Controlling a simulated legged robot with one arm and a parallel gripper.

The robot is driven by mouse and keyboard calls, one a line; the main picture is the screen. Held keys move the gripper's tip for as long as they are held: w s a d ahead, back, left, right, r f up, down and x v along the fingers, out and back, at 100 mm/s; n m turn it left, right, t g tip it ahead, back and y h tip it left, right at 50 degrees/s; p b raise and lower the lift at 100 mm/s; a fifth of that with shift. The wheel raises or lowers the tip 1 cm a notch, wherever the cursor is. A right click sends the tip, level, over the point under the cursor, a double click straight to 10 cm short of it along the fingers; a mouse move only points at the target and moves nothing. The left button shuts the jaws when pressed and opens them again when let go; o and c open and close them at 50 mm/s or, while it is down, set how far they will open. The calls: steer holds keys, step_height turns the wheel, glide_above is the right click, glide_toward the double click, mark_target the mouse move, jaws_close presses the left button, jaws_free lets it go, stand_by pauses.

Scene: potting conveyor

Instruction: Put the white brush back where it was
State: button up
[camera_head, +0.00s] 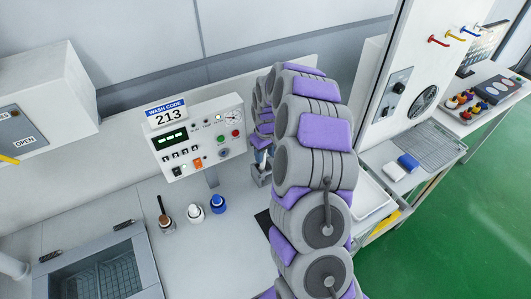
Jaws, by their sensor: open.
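A small row stands on the pale counter (110,215) below the control panel. My grey and purple arm arches over the right part of the counter. My gripper (261,175) hangs at its far end, right of the panel and apart from the row. It is open, small and partly hidden by the arm; I see nothing held.
The control panel (200,136) carries a "WASH CODE 213" sign (168,113). A white tray (372,197) and wire rack (430,148) lie right of my arm. The green floor is clear at right.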

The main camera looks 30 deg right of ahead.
steer(key=shift+a+r, duration=0.2)
steer(key=shift+a, duration=0.1)
steer(key=r, duration=0.4)
steer(key=r+p, duration=0.1)
steer(key=r, duration=0.6)
steer(key=shift+s+d+r+p, duration=0.25)
steer(key=shift+s+r+p, duration=0.05)
steer(key=shift+s, duration=0.05)
steer(key=s+a+r+g, duration=0.1)
steer(key=s+a+r, duration=0.4)
steer(key=s+a, duration=0.3)
steer(key=s+a+r, duration=0.4)
steer(key=s+a, duration=0.2)
steer(key=s, duration=0.4)
steer(key=s+a+m+g, duration=0.1)
steer(key=s+a+m, duration=0.1)
steer(key=s, duration=1.9)
steer(key=shift+s+a+f+g, duration=0.25)
steer(key=shift+a+g, duration=0.05)
steer(key=shift+a, duration=0.2)
steer(key=shift+f+b, duration=1.1)
steer(key=shift+f, duration=0.05)
